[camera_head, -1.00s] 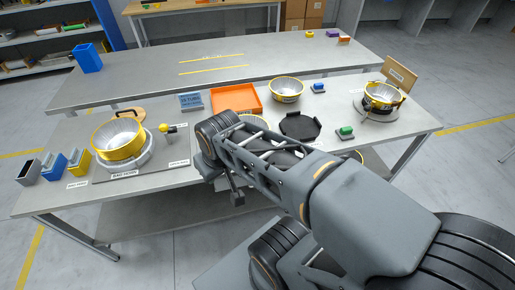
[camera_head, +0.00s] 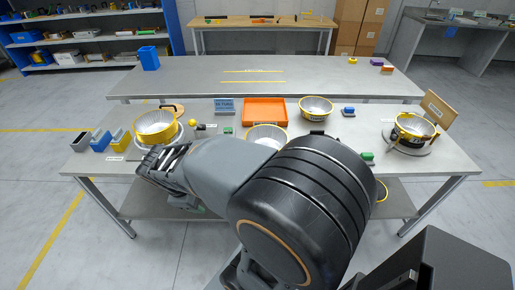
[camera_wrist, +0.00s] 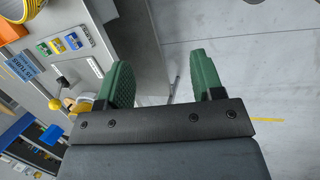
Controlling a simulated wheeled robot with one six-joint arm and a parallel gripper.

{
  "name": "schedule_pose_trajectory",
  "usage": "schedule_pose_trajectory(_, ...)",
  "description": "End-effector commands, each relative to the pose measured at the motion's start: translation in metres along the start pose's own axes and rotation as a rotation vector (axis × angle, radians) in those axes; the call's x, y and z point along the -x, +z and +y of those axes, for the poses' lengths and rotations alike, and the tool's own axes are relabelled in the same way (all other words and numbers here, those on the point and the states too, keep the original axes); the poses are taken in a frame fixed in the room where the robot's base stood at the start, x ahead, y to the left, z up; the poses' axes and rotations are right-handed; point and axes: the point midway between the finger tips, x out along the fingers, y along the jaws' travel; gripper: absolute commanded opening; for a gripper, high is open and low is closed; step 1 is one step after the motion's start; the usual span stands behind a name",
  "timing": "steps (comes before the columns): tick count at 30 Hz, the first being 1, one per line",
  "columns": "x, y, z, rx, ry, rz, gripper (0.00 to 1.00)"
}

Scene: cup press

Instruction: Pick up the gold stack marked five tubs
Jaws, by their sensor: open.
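A small gold tub stack (camera_head: 121,144) stands at the left end of the near table, next to a blue stack (camera_head: 101,143) and a grey one (camera_head: 82,146). The marks on these stacks are too small to read. My gripper (camera_wrist: 160,75) is open, with two green fingers apart and nothing between them. In the head view my arm reaches left in front of the table's front edge; its end is dark and partly hidden. In the wrist view the fingers are over the table's edge and floor, and the gold stack cannot be made out for certain.
A gold-rimmed bowl (camera_head: 156,126) on a base stands right of the stacks. A sign reading tubs (camera_head: 225,106), an orange tray (camera_head: 265,112) and more bowls (camera_head: 316,108) stand along the table. A yellow-knobbed lever (camera_wrist: 55,103) shows in the wrist view.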

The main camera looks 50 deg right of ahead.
Motion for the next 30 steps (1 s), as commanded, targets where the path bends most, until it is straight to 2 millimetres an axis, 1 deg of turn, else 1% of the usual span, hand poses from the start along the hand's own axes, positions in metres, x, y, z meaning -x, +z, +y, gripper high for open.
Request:
schedule_pose_trajectory(1, -0.021, 0.007, 0.013, 0.154, 0.017, -0.138, 0.61)
schedule_pose_trajectory(2, -0.031, 0.012, 0.022, 0.26, 0.028, -0.221, 0.61)
schedule_pose_trajectory(3, -0.044, 0.019, 0.035, 0.407, 0.034, -0.333, 0.61)
schedule_pose_trajectory(7, -0.079, 0.032, 0.075, 0.878, 0.0, -0.68, 0.61)
schedule_pose_trajectory(9, -0.096, 0.033, 0.094, 1.118, -0.045, -0.848, 0.61)
schedule_pose_trajectory(12, -0.12, 0.029, 0.117, 1.424, -0.125, -1.06, 0.61)
schedule_pose_trajectory(15, -0.143, 0.021, 0.133, 1.675, -0.209, -1.232, 0.61)
schedule_pose_trajectory(18, -0.163, 0.013, 0.142, 1.87, -0.28, -1.364, 0.61)
schedule_pose_trajectory(21, -0.178, 0.005, 0.147, 2.005, -0.334, -1.458, 0.61)
schedule_pose_trajectory(26, -0.193, 0.001, 0.154, 2.116, -0.38, -1.539, 0.61)
schedule_pose_trajectory(30, -0.203, 0.01, 0.172, 2.141, -0.393, -1.557, 0.61)
